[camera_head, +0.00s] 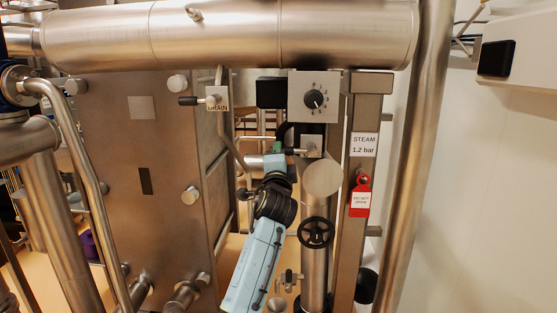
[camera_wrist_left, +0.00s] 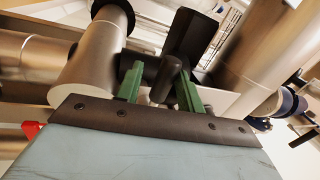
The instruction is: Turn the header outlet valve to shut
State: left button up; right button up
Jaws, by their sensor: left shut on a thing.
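A small valve (camera_head: 312,146) on a square metal plate sits under the numbered dial, with a lever pointing left. I cannot read a label on it. My left gripper (camera_head: 286,151) is at the lever's left end, at the top of my light-blue arm; its fingers are small and partly hidden in the head view. In the left wrist view, my green fingers (camera_wrist_left: 160,86) stand on both sides of a dark rounded handle (camera_wrist_left: 167,80) and are shut on it. A large dark block (camera_wrist_left: 191,38) is just beyond. My right gripper is not in view.
A lever marked DRAIN (camera_head: 213,99) is at upper left, and a numbered dial (camera_head: 315,98) above the valve. A black handwheel (camera_head: 316,232) is below. A red tag (camera_head: 360,197) hangs at right under a steam label (camera_head: 363,145). A thick pipe (camera_head: 230,35) crosses above.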

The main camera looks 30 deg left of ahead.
pick_arm(q)
jog(key=v, duration=1.3)
jog(key=shift+s, duration=0.2)
